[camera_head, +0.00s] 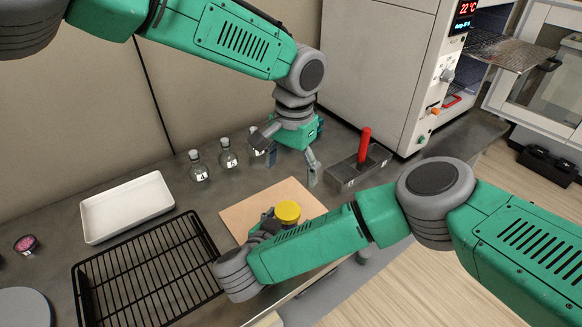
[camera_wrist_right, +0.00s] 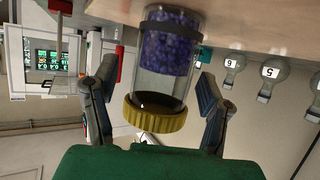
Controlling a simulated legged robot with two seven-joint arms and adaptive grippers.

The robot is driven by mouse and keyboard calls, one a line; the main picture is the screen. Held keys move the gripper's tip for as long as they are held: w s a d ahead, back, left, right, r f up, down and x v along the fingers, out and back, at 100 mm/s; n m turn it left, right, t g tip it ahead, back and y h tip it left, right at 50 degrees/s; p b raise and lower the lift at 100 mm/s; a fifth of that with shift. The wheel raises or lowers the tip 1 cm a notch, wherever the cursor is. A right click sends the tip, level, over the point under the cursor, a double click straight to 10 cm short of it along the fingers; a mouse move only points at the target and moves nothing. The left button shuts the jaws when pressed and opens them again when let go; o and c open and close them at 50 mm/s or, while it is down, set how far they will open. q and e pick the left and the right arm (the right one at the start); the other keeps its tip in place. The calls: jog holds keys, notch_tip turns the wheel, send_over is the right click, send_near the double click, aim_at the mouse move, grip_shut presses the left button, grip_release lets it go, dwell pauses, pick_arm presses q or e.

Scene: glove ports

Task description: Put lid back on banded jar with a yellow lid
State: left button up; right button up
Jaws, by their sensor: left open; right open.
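The banded jar (camera_wrist_right: 166,55) shows upside down in the right wrist view, with clear glass, purple-blue contents and a dark band. Its yellow lid (camera_wrist_right: 155,116) is at the jar's mouth end; I cannot tell whether it is fully seated. In the head view the yellow lid (camera_head: 287,211) shows above the tan board, and my right arm hides most of the jar. My right gripper (camera_wrist_right: 156,75) is open, with one finger on each side of the jar, apparently not gripping it. My left gripper (camera_head: 292,168) is open and empty above the back of the board.
The tan board (camera_head: 245,214) lies on the grey counter. Several small flasks (camera_head: 228,155) stand behind it. A black wire rack (camera_head: 150,275) and white tray (camera_head: 126,206) are at left. A grey block with a red-handled tool (camera_head: 363,146) stands at right, near the oven (camera_head: 385,60).

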jog(key=v, duration=1)
jog(key=shift+w+a, duration=0.1)
jog(key=shift+a, duration=0.1)
jog(key=shift+v, duration=0.75)
jog(key=shift+d+f, duration=0.1)
